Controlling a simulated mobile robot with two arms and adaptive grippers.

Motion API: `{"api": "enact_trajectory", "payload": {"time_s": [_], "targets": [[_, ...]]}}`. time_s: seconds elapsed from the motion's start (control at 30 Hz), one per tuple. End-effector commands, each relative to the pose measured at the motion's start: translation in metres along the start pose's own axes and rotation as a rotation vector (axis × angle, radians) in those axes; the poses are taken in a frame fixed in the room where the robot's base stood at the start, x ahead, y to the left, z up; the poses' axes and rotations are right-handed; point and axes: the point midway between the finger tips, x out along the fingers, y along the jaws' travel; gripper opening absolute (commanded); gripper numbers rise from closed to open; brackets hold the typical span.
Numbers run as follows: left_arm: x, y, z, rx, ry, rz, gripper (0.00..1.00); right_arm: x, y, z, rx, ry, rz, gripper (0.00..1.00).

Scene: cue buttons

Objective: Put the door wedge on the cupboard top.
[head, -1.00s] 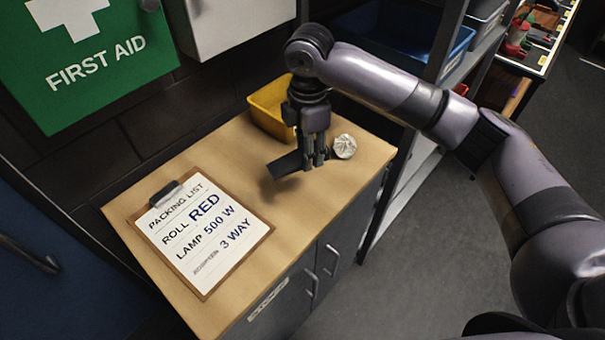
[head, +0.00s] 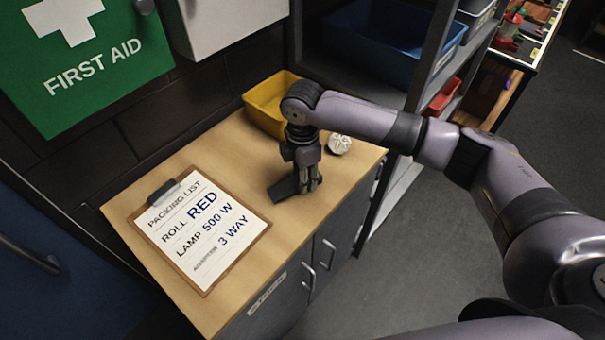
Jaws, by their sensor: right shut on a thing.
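The door wedge (head: 284,190) is a dark grey block in the head view, at the wooden cupboard top (head: 235,165). My right gripper (head: 309,187) points down over the right part of the cupboard top and is shut on the wedge's right end. The wedge sticks out to the left of the fingers. It looks to be at or very close to the wood; I cannot tell whether it touches. My left gripper is not in view.
A clipboard with a packing list (head: 204,230) lies on the left of the top. A yellow bin (head: 262,105) stands at the back, and a pale round object (head: 339,144) lies right of the gripper. A shelf with a blue crate (head: 385,35) stands to the right.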

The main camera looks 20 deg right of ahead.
Motion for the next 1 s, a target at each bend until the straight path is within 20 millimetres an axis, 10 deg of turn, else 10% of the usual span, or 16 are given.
{"api": "enact_trajectory", "payload": {"time_s": [0.07, 0.1, 0.37, 0.77, 1.0], "targets": [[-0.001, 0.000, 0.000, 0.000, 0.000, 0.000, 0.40, 0.002, 0.000, 0.000, 0.000, 0.001, -0.001, 0.06], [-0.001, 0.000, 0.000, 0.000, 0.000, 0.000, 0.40, 0.002, 0.000, 0.000, 0.000, 0.001, 0.000, 0.37], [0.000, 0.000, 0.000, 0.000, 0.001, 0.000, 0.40, 0.002, 0.000, 0.000, 0.000, 0.000, 0.000, 0.55], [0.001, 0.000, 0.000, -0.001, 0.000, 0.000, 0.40, -0.003, 0.001, 0.000, 0.000, 0.000, 0.002, 0.56], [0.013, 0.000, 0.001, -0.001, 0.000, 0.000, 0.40, -0.043, 0.002, 0.000, -0.001, 0.002, 0.006, 0.56]]}}
